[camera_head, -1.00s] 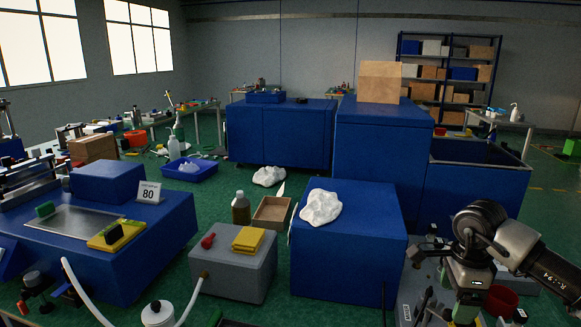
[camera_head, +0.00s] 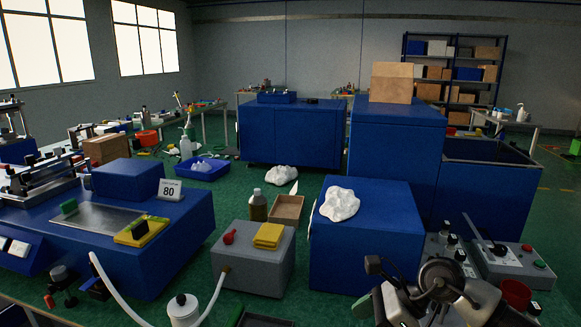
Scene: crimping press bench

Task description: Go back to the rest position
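My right arm is folded low at the bottom right of the head view, in front of the grey control boxes. Its gripper end (camera_head: 398,298) is dark and grey and partly cut off by the bottom edge. I cannot make out whether its fingers are open or shut, and I see no object clearly held in it. My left arm and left gripper are out of view.
A blue block with a crumpled white cloth (camera_head: 340,204) stands just beyond my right arm. Grey control boxes (camera_head: 497,259) and a dark red cup (camera_head: 515,293) are close on its right. A grey box with a yellow cloth (camera_head: 269,235) stands left. Green floor (camera_head: 306,175) shows between the blocks.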

